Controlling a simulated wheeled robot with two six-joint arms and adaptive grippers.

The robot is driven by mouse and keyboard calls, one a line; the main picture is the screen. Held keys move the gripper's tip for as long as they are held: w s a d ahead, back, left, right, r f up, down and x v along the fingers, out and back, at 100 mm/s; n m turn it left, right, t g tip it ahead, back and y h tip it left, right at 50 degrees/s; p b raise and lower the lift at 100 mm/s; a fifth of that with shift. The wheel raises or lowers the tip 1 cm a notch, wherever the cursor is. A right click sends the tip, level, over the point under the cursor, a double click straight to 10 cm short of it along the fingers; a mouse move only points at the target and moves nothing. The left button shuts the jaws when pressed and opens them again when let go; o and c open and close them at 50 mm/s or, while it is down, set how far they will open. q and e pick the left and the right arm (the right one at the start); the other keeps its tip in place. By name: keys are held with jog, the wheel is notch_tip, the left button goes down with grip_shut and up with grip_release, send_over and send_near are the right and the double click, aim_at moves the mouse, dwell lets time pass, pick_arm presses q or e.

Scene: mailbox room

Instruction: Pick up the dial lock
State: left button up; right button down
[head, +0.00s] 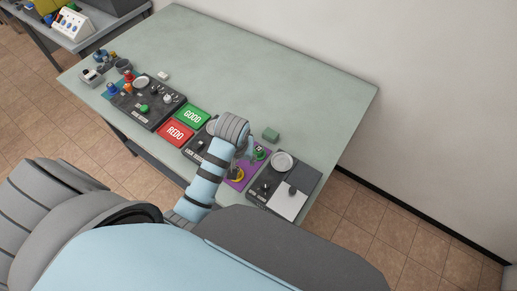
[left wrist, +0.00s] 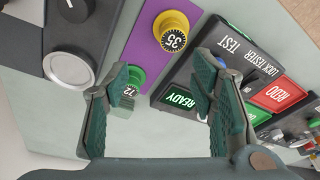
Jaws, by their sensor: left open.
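Two dial locks rest on a purple mat (left wrist: 147,48). One has a yellow dial reading 35 (left wrist: 173,38) and the other a green dial reading 72 (left wrist: 132,84). In the head view, the yellow one (head: 237,175) and the green one (head: 259,154) are just right of my left gripper (head: 243,151). In the left wrist view my left gripper (left wrist: 168,78) is open, with nothing between its fingers. Its left finger overlaps the green-dial lock and partly hides it; I cannot tell whether they touch. My right gripper is not in view.
The lock tester (left wrist: 228,60), with READY and TEST labels, is beside the mat. A dark panel (head: 268,192) with a round dish lies on the other side. GOOD (head: 192,116) and REDO (head: 176,133) pads are farther left. The table's back (head: 270,75) is clear.

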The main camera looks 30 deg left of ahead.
aim_at(259, 148)
pick_arm(q)
jog(key=w+d+r+n, duration=0.2)
jog(key=w+r, duration=0.4)
jog(key=w, duration=0.2)
jog(key=shift+n+g, duration=0.3)
jog(key=shift+g, duration=0.1)
jog(key=f+b, duration=0.1)
jog(key=f, duration=0.3)
jog(key=w+f+b, duration=0.1)
jog(key=f, duration=0.4)
jog(key=w+f, duration=0.1)
jog(key=f, duration=0.4)
jog(key=shift+a+b, duration=0.3)
jog(key=shift+b, duration=0.1)
jog(key=shift+w, duration=0.1)
jog(key=shift+c, duration=0.5)
grip_shut()
jog(key=shift+r, duration=0.1)
